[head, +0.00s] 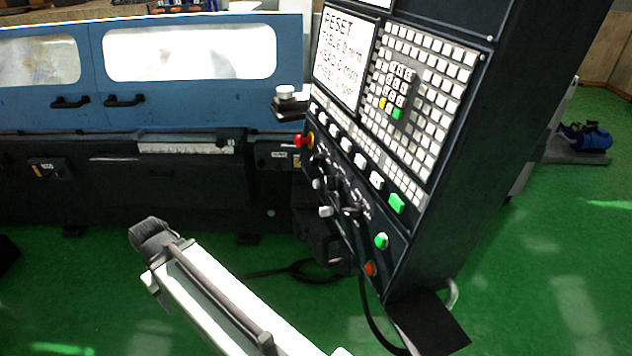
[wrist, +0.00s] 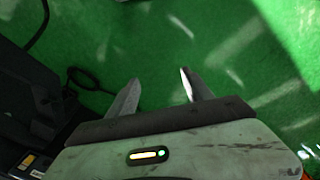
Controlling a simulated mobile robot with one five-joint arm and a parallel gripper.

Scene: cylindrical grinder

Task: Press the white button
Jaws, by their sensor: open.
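The black control panel (head: 385,190) stands tilted in the head view. A white round button (head: 326,211) sits low on its left side, below a row of white square buttons (head: 347,145). A keypad of many small white keys (head: 437,90) is above, so I cannot tell for sure which white button is meant. In the wrist view my gripper (wrist: 157,82) is open and empty, its two fingers apart over green floor. No white button shows there. My gripper's fingers do not clearly show in the head view, where part of my arm is at lower left.
A red emergency stop (head: 304,140), green buttons (head: 381,241) and an orange button (head: 370,269) are on the panel. A screen (head: 343,55) shows text. The blue grinder (head: 190,112) stands behind. Black cable (head: 318,270) lies on the open green floor (head: 90,300).

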